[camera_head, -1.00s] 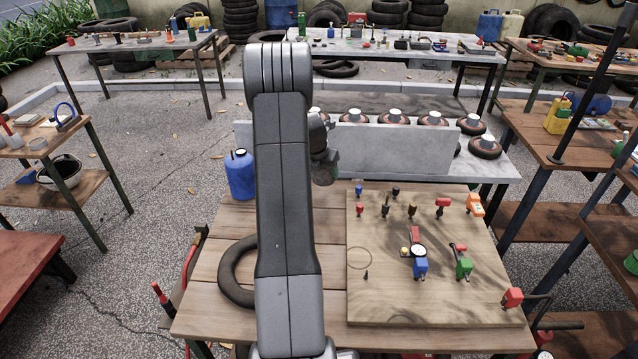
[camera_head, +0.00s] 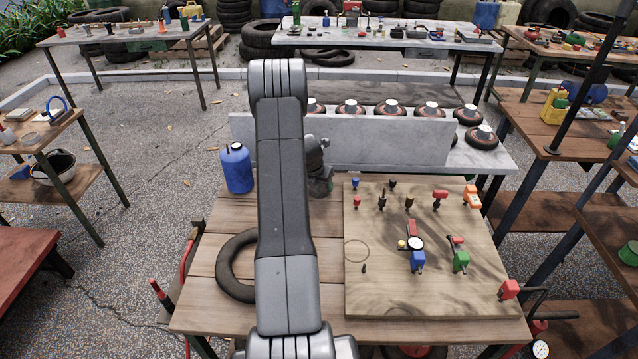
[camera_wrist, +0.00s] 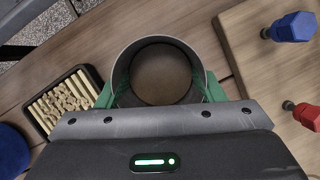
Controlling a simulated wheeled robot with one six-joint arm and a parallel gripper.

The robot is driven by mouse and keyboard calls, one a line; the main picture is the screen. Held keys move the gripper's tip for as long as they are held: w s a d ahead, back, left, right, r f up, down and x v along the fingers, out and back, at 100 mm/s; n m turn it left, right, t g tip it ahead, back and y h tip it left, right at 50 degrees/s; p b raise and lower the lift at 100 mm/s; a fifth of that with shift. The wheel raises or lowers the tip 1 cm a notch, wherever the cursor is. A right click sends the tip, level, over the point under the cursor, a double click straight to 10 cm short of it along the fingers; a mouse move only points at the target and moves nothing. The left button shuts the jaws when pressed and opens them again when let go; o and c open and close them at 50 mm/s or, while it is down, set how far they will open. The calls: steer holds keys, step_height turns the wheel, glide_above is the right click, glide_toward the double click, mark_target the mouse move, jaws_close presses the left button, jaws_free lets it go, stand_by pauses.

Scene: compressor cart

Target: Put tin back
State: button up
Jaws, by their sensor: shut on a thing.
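The tin is a round, grey-rimmed, open-topped can (camera_wrist: 121,74), seen from above in the wrist view. My gripper (camera_wrist: 160,92) is shut on it, with a green finger on each side. In the head view the tin (camera_head: 320,187) is a small dark shape under my wrist, at the back edge of the wooden table, between the blue jug and the board. My arm covers part of that area. I cannot tell whether the tin's base touches the table.
A black tray of pale sticks (camera_wrist: 62,100) lies close left of the tin in the wrist view. A blue jug (camera_head: 237,170) stands left of it. A wooden board (camera_head: 385,285) with fittings lies right. A black tyre ring (camera_head: 229,272) lies at front left. A grey panel (camera_head: 390,143) stands behind.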

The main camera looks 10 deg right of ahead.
steer(key=o, duration=1)
steer(key=shift+f, duration=0.1)
steer(key=b+v, duration=0.1)
steer(key=v, duration=1.1)
steer(key=shift+d, duration=0.1)
